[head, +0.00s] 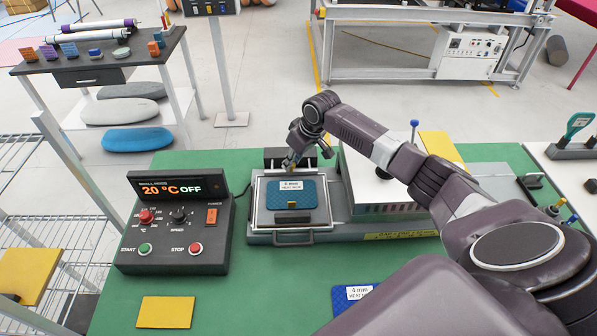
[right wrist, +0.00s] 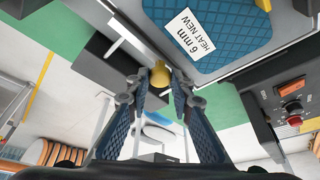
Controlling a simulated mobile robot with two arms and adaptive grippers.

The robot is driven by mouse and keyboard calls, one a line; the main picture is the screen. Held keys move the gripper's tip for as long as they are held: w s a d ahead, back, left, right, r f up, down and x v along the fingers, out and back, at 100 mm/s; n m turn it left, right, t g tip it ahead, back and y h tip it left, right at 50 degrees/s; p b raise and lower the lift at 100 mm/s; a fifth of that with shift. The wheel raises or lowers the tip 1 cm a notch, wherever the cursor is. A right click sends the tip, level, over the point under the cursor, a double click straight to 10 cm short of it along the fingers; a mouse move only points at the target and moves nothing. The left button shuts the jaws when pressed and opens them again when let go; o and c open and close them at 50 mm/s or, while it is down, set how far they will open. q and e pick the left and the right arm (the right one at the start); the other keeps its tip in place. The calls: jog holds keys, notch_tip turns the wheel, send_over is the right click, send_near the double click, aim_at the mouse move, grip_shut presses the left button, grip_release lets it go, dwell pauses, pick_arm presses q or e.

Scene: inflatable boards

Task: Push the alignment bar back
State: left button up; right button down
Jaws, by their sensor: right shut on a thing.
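My right gripper (head: 294,160) reaches down at the back edge of the silver-framed tray (head: 256,207). In the right wrist view its fingers (right wrist: 158,88) are closed on a rounded yellow knob (right wrist: 160,74). A dark bar-like block (head: 276,155) stands behind the tray; it also shows in the right wrist view (right wrist: 104,68). I cannot tell for sure that it is the alignment bar, or how the knob joins it. A blue board labelled 6 mm (head: 272,194) lies flat in the tray and shows close up in the wrist view (right wrist: 225,45). My left gripper is out of view.
A control box (head: 180,255) reading 20 °C OFF stands left of the tray. A white-topped unit (head: 365,180) is on the right, partly behind my arm. A yellow sheet (head: 165,312) and another blue board (head: 345,300) lie in front on the green tabletop (head: 230,315).

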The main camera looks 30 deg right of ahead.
jog(key=shift+w+d+b, duration=0.35)
jog(key=shift+w+d, duration=0.2)
jog(key=shift+d, duration=0.05)
jog(key=shift+w+d, duration=0.1)
jog(key=shift+w, duration=0.45)
jog(key=shift+r, duration=0.2)
jog(key=c, duration=2)
grip_release()
jog(key=shift+c, duration=0.2)
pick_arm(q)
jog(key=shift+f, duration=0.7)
pick_arm(e)
jog(key=o, duration=0.3)
jog(key=shift+w+f, duration=0.1)
jog(key=shift+f, duration=0.1)
jog(key=shift+r, duration=0.1)
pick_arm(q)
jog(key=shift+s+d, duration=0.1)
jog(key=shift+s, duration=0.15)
pick_arm(e)
jog(key=v, duration=1.1)
jog(key=shift+s+d+r, duration=0.15)
jog(key=shift+s+r, duration=0.15)
jog(key=shift+r, duration=0.05)
